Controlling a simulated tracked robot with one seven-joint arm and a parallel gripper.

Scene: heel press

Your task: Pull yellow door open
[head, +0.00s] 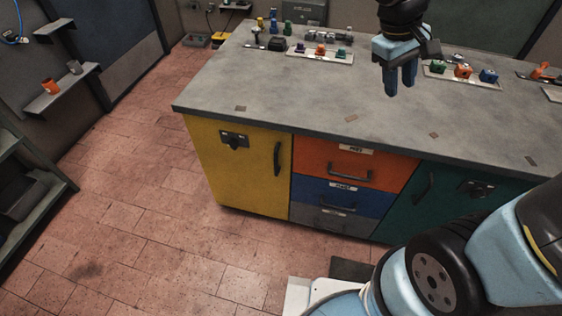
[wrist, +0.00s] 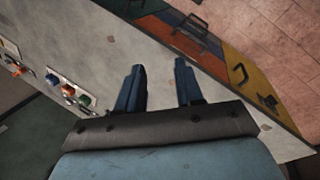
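The yellow door (head: 225,180) is on the left end of the workbench front and looks shut. Its dark vertical handle (head: 278,158) is near its right edge, and a dark latch-like fitting (head: 235,140) is at its upper left. In the wrist view the yellow door (wrist: 253,84) shows at the right, with its handle (wrist: 239,75) seen at a slant. My gripper (head: 402,91) is above the worktop, up and right of the door and well apart from it. In the wrist view its two fingers (wrist: 158,68) are spread with nothing between them.
Orange (head: 325,160), blue (head: 330,194) and grey drawers are right of the yellow door, then a green door (head: 455,190). The worktop (head: 260,75) overhangs them and carries small parts at the back. The tiled floor (head: 150,200) before the yellow door is clear.

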